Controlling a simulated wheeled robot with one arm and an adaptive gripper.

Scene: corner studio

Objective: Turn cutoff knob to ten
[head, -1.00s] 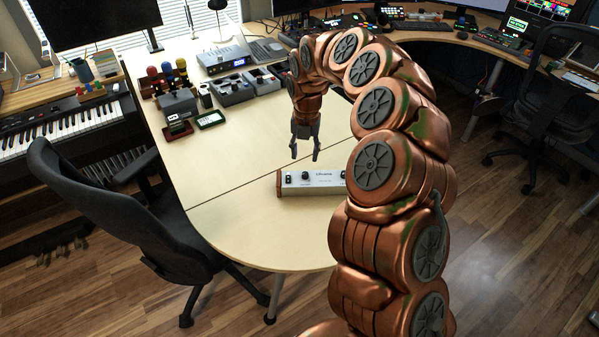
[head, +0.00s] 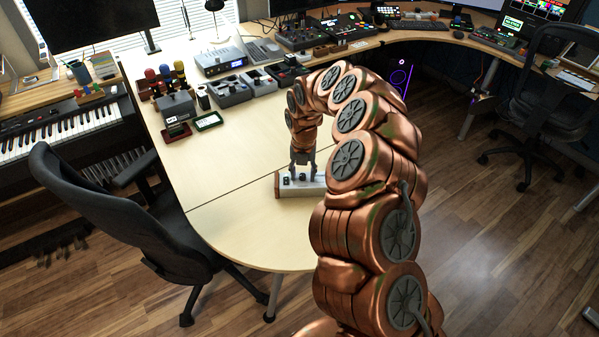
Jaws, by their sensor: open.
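The knob unit (head: 281,191) is a low white box with a wooden end cheek, lying on the light wooden table. Dark knobs (head: 286,180) show along its left part. My arm hides its right part. My gripper (head: 302,177) points down over the box, its two fingers apart at the knobs. I cannot tell whether the fingers touch a knob or which knob stands between them. The unit's lettering and the knob pointers are too small or hidden to read.
The table (head: 240,230) is clear in front and to the left of the unit. Microphones, small boxes and an audio interface (head: 220,62) stand at the back. An office chair (head: 110,215) stands at the left, a keyboard (head: 65,128) beyond it.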

